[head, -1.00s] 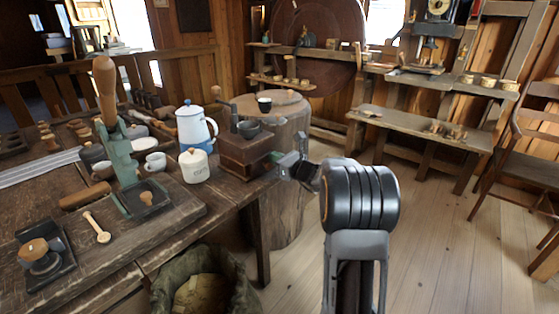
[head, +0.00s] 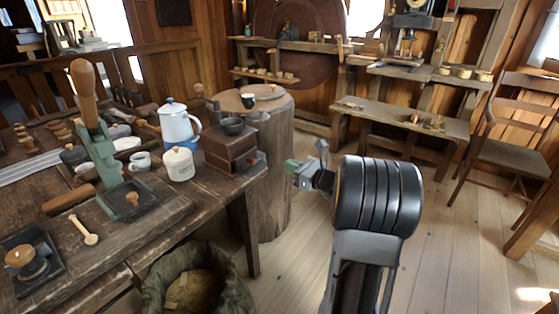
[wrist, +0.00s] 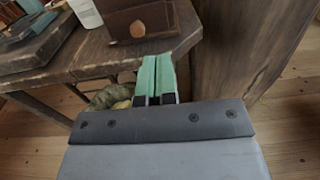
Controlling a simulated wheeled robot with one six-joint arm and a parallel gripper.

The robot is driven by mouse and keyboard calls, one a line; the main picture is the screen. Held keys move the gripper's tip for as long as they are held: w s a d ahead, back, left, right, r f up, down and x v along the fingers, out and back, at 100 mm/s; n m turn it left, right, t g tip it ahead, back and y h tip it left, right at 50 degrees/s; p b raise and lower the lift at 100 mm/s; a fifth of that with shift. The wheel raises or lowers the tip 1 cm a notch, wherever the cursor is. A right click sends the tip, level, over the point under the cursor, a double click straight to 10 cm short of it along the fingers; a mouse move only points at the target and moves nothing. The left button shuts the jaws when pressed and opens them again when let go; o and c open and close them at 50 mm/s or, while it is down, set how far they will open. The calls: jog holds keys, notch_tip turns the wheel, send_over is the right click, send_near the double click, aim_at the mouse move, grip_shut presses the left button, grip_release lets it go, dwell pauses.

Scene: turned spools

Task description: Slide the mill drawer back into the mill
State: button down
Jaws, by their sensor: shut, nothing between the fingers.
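The mill (head: 222,150) is a brown wooden box with a dark bowl on top, upright near the right end of the workbench. The drawer front with a small knob (head: 254,160) is on its right-hand side. In the wrist view, the mill (wrist: 117,22) shows at the top, with the round knob (wrist: 138,28) on its face. The drawer front looks close against the body; I cannot tell if a small gap remains. My gripper (head: 291,167) is off the table edge, right of the mill and apart from it. Its green fingers (wrist: 157,62) are together and empty.
The bench (head: 180,215) also holds a white canister (head: 179,164), a blue-and-white pot (head: 178,125) and a green press (head: 105,155). A stump (head: 275,190) stands behind the mill. A sack (head: 195,285) sits below the bench edge.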

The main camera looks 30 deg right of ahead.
jog(key=y+p, duration=0.1)
jog(key=p, duration=0.3)
send_near(254, 162)
jog(key=shift+n+g, duration=0.3)
jog(key=shift+n, duration=0.1)
jog(key=b+x, duration=0.1)
jog(key=x, duration=0.5)
jog(key=shift+w+r+b, duration=0.15)
jog(key=shift+r+b, duration=0.05)
jog(key=shift+b, duration=0.2)
jog(key=shift+w+a, duration=0.35)
jog(key=shift+w, duration=0.2)
jog(key=shift+w, duration=0.1)
jog(key=shift+w+a, duration=0.25)
jog(key=shift+w, duration=0.1)
jog(key=shift+r, duration=0.3)
